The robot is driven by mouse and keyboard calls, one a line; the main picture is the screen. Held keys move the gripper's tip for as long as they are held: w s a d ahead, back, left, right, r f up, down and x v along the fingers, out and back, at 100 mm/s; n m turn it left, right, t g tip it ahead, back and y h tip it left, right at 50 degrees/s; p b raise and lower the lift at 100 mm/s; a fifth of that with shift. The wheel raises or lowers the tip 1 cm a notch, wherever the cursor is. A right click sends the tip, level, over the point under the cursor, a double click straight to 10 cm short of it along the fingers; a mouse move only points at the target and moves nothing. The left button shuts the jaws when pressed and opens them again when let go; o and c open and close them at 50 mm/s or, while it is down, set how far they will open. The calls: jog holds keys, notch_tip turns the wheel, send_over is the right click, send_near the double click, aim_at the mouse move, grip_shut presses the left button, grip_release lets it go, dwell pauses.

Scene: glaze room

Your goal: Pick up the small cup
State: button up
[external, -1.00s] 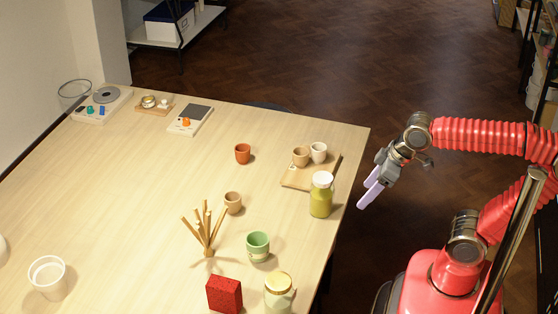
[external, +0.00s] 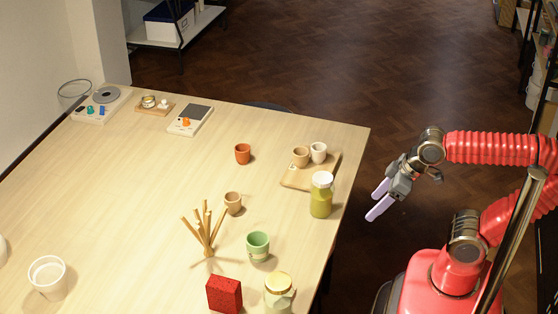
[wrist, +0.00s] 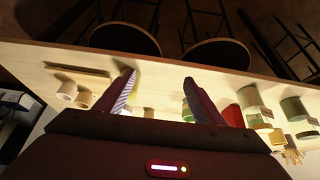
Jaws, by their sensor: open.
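Several small cups stand upright on the table: an orange-red cup (external: 242,154), a tan cup (external: 233,203), a green cup (external: 258,246), and a tan cup (external: 300,157) and a white cup (external: 318,152) on a wooden tray (external: 296,184). Which one is the small cup I cannot tell. My gripper (external: 373,206) is open and empty, off the table's right edge, right of the tray. In the wrist view, my gripper (wrist: 158,80) has its fingers apart with nothing between them; two pale cups show at the left, apart from the fingers.
A yellow-green jar (external: 321,198) stands at the tray's front edge, near the table's right edge. A red block (external: 224,294), a lidded jar (external: 279,294) and a wooden stick rack (external: 208,235) stand toward the front. A white container (external: 48,278) is at front left. The table's middle left is clear.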

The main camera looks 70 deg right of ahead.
jog(key=w+r+n, duration=0.2)
jog(key=w+r, duration=0.3)
jog(key=w, duration=0.6)
jog(key=w+d+f+n+g+y, duration=0.1)
jog(key=w+d+f+n, duration=0.1)
jog(key=w, duration=1.2)
jog(key=w+d+f+n+g+y, duration=0.1)
jog(key=w+d+f+n, duration=0.1)
jog(key=w, duration=1.2)
jog(key=shift+w+f+n+y, duration=0.25)
jog(key=shift+w+n+y, duration=0.15)
jog(key=shift+n, duration=0.5)
jog(key=shift+a+f, duration=0.1)
send_over(232, 200)
jog(key=s, duration=0.3)
jog(key=f, duration=0.7)
jog(key=shift+w+a+f, duration=0.25)
jog(key=shift+f, duration=0.15)
jog(key=shift+f, duration=0.1)
jog(key=shift+x, duration=2.55)
